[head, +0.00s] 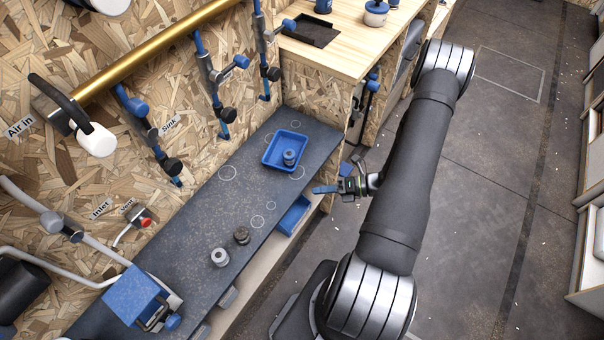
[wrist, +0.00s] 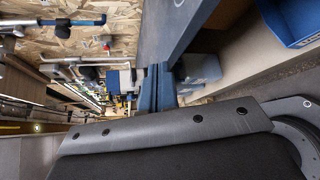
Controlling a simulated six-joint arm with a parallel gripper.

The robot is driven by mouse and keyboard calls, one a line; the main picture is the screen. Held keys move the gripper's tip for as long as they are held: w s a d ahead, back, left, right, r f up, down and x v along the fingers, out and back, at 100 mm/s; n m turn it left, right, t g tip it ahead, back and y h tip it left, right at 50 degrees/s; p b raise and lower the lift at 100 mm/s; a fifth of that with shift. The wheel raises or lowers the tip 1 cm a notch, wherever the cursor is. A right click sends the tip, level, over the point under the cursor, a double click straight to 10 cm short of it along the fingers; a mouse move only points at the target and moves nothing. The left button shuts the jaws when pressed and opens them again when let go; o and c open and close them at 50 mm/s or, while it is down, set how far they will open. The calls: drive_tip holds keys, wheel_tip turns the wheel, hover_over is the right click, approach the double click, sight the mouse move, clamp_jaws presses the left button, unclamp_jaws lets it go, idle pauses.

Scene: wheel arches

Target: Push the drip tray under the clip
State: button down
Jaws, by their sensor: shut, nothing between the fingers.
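A blue tray (head: 293,214) sits on the pale lower shelf under the dark bench's front edge, likely the drip tray. It shows at the top right of the wrist view (wrist: 292,22). Grey blocks (head: 228,297) sit under the bench edge farther along to the lower left; one may be the clip, but I cannot tell for sure. Grey blocks also show just beyond my fingers in the wrist view (wrist: 198,68). My gripper (head: 320,190) is shut and empty, in front of the bench's far end. Its blue fingers lie together in the wrist view (wrist: 158,88).
A second blue tray (head: 268,163) with a grey fitting (head: 289,157) stands on the dark bench (head: 200,220). Two fittings stand on the bench, one dark (head: 241,236), one grey (head: 219,257). A blue vise (head: 137,294) is at the near end. The floor (head: 490,170) is clear.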

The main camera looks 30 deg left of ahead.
sight(287, 146)
drive_tip(key=s+r+n+g+h, duration=0.15)
drive_tip(key=s+n+h, duration=0.35)
drive_tip(key=n+h, duration=0.6)
drive_tip(key=w+a+r+n+t+h, duration=0.1)
drive_tip(key=a+r+n+t, duration=0.35)
drive_tip(key=n, duration=0.75)
drive_tip(key=w+a+r+n+t+h, duration=0.1)
drive_tip(key=a+r+n+t, duration=0.35)
drive_tip(key=n, duration=0.65)
drive_tip(key=shift+t, duration=0.35)
drive_tip(key=f, duration=0.6)
drive_tip(key=d+f, duration=0.1)
drive_tip(key=f, duration=0.2)
drive_tip(key=shift+f, duration=0.35)
drive_tip(key=shift+w+a+f, duration=0.25)
drive_tip(key=shift+w+a, duration=1.15)
drive_tip(key=shift+a, duration=0.05)
drive_tip(key=w+a, duration=0.7)
drive_tip(key=w, duration=0.1)
drive_tip(key=shift+a, duration=0.4)
